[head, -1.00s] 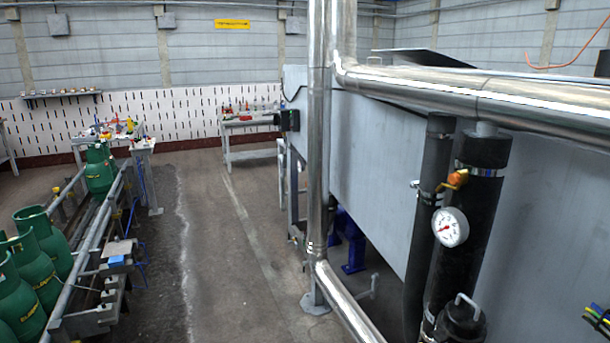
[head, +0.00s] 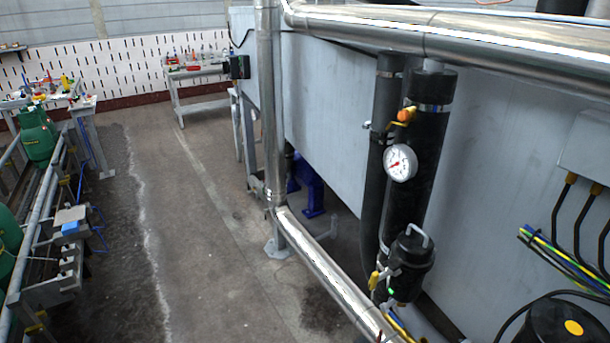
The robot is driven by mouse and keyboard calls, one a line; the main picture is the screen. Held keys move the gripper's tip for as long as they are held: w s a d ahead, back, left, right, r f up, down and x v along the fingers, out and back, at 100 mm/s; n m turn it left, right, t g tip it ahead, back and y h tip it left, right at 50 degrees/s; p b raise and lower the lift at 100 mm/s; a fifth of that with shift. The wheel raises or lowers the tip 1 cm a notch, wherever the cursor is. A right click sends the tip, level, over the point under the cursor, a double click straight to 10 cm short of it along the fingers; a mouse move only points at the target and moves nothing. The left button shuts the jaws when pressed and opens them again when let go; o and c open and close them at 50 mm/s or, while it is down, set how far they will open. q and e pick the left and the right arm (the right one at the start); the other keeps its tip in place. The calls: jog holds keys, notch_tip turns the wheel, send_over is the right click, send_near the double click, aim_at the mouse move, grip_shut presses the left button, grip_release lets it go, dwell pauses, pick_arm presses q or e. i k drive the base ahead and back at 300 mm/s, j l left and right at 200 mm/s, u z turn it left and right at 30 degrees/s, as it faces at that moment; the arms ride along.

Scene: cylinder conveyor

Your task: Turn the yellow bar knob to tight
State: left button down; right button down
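A small orange-yellow fitting (head: 404,114) sits on the upper part of the thick black vertical pipe, just above a round white gauge (head: 400,162). A second small yellow part (head: 374,281) shows lower down, beside the black canister (head: 409,262). A black round object with a yellow disc (head: 573,327) is partly cut off at the bottom right. I cannot tell which of these is the yellow bar knob, or how it is turned. Neither of my grippers is in view.
A shiny metal pipe (head: 268,120) stands left of the grey tank (head: 325,110), and another runs low along the floor. Cables (head: 560,250) hang at the right. Green gas cylinders (head: 37,135) stand by a conveyor at the left. The floor (head: 180,220) between is open.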

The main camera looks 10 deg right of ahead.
aim_at(376, 277)
jog(key=i+j+z, duration=0.1)
jog(key=z, duration=1)
jog(key=i+j+z, duration=0.15)
jog(key=j+z, duration=0.25)
jog(key=j, duration=0.35)
jog(key=j+z, duration=0.45)
jog(key=j, duration=0.3)
jog(key=j+z, duration=0.4)
jog(key=j, duration=0.4)
